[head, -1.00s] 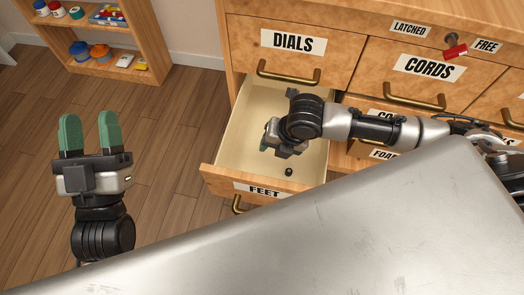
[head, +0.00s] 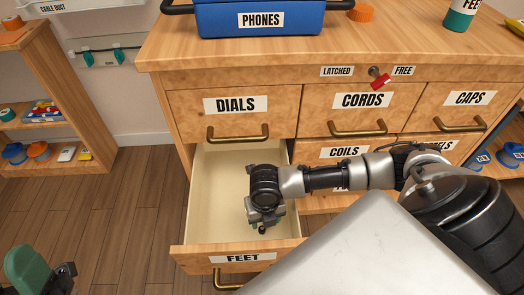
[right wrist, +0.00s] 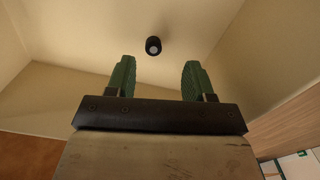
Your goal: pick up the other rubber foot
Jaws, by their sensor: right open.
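A small black rubber foot (right wrist: 153,45) lies on the cream floor of the open FEET drawer (head: 222,190). In the right wrist view it is just beyond my green fingertips, roughly between their lines, with a pale round centre. My right gripper (right wrist: 158,75) is open and empty, inside the drawer. In the head view the foot (head: 262,229) is a dark spot just below my right gripper (head: 264,214), whose fingers are mostly hidden. My left gripper (head: 38,270) is cut off at the lower left edge, with a green finger showing.
The drawer walls and front (head: 240,256) surround my right gripper. Shut drawers marked DIALS (head: 235,105) and CORDS (head: 360,101) sit above and beside it. A blue PHONES bin (head: 262,20) stands on the cabinet top. A shelf (head: 50,160) stands at the left.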

